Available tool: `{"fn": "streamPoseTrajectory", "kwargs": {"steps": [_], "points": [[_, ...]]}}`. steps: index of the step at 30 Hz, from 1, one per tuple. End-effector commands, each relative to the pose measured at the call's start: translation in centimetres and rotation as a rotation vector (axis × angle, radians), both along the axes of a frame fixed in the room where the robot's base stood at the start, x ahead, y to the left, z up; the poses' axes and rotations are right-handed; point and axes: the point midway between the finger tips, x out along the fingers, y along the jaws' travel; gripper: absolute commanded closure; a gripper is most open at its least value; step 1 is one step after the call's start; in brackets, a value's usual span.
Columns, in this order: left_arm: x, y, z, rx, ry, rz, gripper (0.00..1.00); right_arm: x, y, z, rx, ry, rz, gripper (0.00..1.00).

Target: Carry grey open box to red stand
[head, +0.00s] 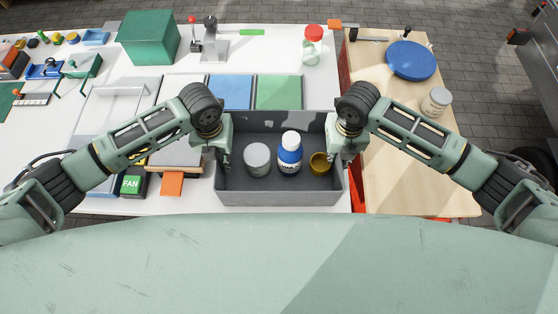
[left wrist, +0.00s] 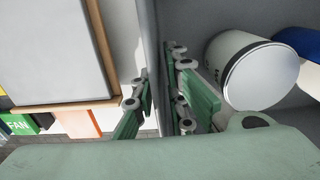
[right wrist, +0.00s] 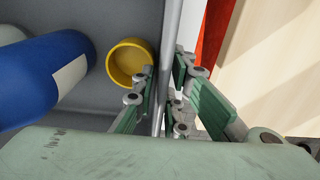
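The grey open box (head: 280,198) is at the front of the white bench and holds a white-lidded jar (head: 257,160), a blue bottle (head: 290,157) with a white cap and a yellow cup (head: 320,163). My left gripper (left wrist: 158,88) is shut on the box's left wall, one finger on each side. My right gripper (right wrist: 166,82) is shut on the right wall the same way. I cannot tell whether the box rests on the bench or hangs just above it. A red structure, possibly the red stand (head: 357,198), shows partly just right of the box; most is hidden.
A wooden table (head: 400,195) on the right holds a blue disc (head: 411,60) and a jar (head: 436,102). Blue (head: 231,91) and green (head: 279,92) panels lie behind the box. A FAN block (head: 132,184) and an orange block (head: 172,184) are left of it.

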Motion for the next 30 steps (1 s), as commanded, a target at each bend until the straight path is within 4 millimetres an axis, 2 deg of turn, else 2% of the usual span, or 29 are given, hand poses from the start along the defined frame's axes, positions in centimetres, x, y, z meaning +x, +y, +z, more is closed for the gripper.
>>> {"fn": "streamPoseTrajectory", "kwargs": {"steps": [3, 22, 30], "points": [[0.01, -0.01, 0.02, 0.0, 0.0, 0.0, 1.0, 0.01, 0.01, 0.02, 0.0, 0.0, 0.0, 1.0], [0.03, -0.01, 0.05, 0.0, -0.001, 0.0, 1.0, 0.03, 0.01, 0.05, 0.0, -0.001, 0.0, 1.0], [0.13, -0.05, 0.77, -0.002, -0.003, 0.0, 1.0, 0.13, 0.05, 0.77, 0.002, -0.003, 0.0, 1.0]]}}
